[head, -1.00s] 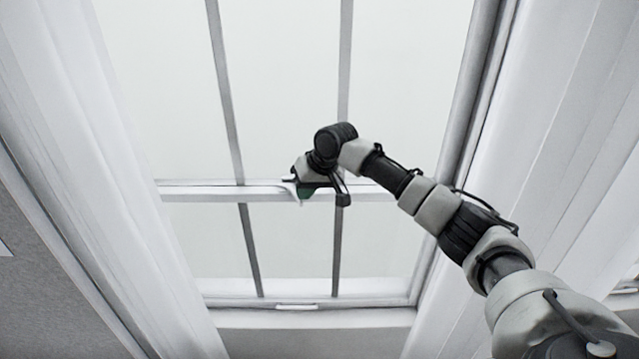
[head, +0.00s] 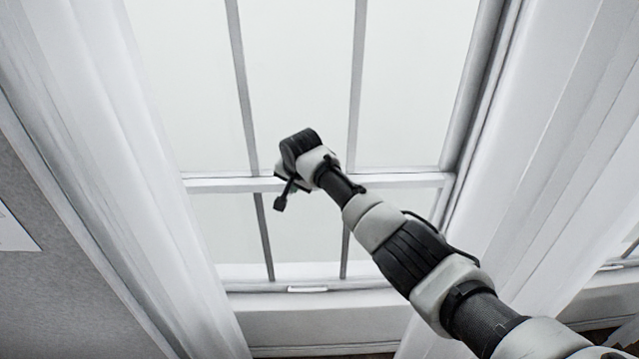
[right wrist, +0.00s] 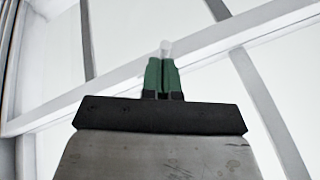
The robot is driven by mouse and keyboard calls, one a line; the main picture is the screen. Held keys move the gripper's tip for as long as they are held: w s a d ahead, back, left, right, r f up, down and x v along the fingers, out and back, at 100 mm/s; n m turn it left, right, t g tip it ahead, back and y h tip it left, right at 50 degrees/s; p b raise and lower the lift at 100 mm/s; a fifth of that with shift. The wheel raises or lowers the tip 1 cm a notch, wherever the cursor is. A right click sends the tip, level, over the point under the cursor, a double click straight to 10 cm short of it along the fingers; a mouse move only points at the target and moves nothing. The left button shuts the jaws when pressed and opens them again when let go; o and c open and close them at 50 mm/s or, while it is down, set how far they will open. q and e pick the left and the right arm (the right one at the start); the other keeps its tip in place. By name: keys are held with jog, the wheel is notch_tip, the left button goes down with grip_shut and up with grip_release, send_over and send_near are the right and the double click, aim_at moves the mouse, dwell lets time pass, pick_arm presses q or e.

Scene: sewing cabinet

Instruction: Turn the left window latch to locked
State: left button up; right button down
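The left window latch (right wrist: 165,47), a small pale tab, shows in the right wrist view on the white rail, right at my fingertips. I cannot tell how far it is turned. My right gripper (right wrist: 164,66) has its two green fingers drawn together, pointing at the rail. The tips overlap or touch the latch in the picture; no clear grip around it shows. In the head view, my right gripper (head: 284,181) is at the middle rail, mostly hidden by my wrist, and the latch is hidden there. My left gripper is in neither view.
The white middle rail (head: 395,181) crosses the window between thin upright bars. A small pale handle (head: 307,289) is on the bottom rail.

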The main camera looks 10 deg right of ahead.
jog(key=shift+w+a+f+m+h, duration=0.15)
jog(key=shift+a+m+h, duration=0.25)
jog(key=shift+m, duration=0.3)
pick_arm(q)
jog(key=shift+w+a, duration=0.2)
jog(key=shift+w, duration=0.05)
pick_arm(e)
jog(key=shift+w+a, duration=0.3)
jog(key=shift+a, duration=0.1)
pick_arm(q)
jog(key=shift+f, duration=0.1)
